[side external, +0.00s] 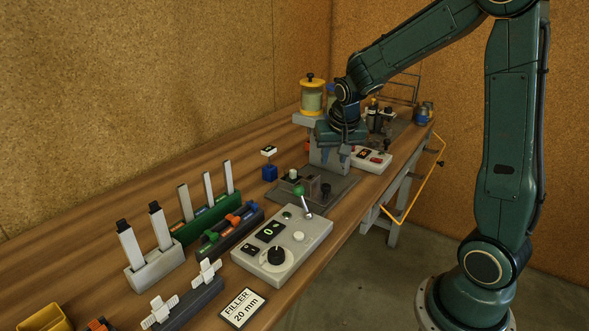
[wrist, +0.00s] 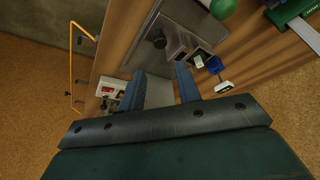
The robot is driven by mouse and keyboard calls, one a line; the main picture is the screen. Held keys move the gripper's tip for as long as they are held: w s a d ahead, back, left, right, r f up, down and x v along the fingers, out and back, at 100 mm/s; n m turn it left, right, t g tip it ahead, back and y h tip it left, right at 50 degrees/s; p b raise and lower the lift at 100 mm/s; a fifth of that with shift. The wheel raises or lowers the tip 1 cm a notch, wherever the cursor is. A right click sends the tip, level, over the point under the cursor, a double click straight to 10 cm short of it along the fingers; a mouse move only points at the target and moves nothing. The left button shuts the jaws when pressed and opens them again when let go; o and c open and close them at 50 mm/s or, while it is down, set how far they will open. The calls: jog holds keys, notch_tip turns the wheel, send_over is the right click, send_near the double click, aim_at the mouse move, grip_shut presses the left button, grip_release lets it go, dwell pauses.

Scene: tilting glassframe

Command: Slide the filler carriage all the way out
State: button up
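My gripper (wrist: 159,72) is open in the wrist view, its two blue fingers apart with a grey surface showing between them. In the side external view my gripper (side external: 336,156) points down in front of a grey upright stand (side external: 320,166). I cannot tell whether the fingers touch the stand. A dark base plate (side external: 335,192) with small metal blocks (side external: 313,186) lies just in front of the stand; the blocks also show in the wrist view (wrist: 176,45). Which part is the filler carriage is not clear; my wrist partly hides the stand's upper part.
A grey control box (side external: 283,247) with a green-knobbed lever (side external: 299,191) stands nearer the camera. A yellow-capped jar (side external: 312,95) stands behind my gripper. A white box with red parts (side external: 371,159) is to the right.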

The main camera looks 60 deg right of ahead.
aim_at(326, 185)
jog(key=shift+s+a+r, duration=0.2)
jog(key=shift+r, duration=0.35)
jog(key=shift+w, duration=0.1)
jog(key=shift+w+d+r+g+y, duration=0.2)
jog(key=shift+w+d+g+y, duration=0.35)
jog(key=shift+w+d, duration=0.15)
jog(key=shift+w+d+r+g+y, duration=0.2)
jog(key=shift+w+d+g+y, duration=0.3)
jog(key=shift+w+d, duration=0.15)
jog(key=shift+w+d+r+g+y, duration=0.2)
jog(key=shift+w+d+g+y, duration=0.4)
jog(key=shift+d, duration=0.1)
jog(key=shift+f, duration=0.1)
notch_tip(326, 185, down, 14)
jog(key=shift+r, duration=0.15)
jog(key=shift+a, duration=0.1)
grip_shut()
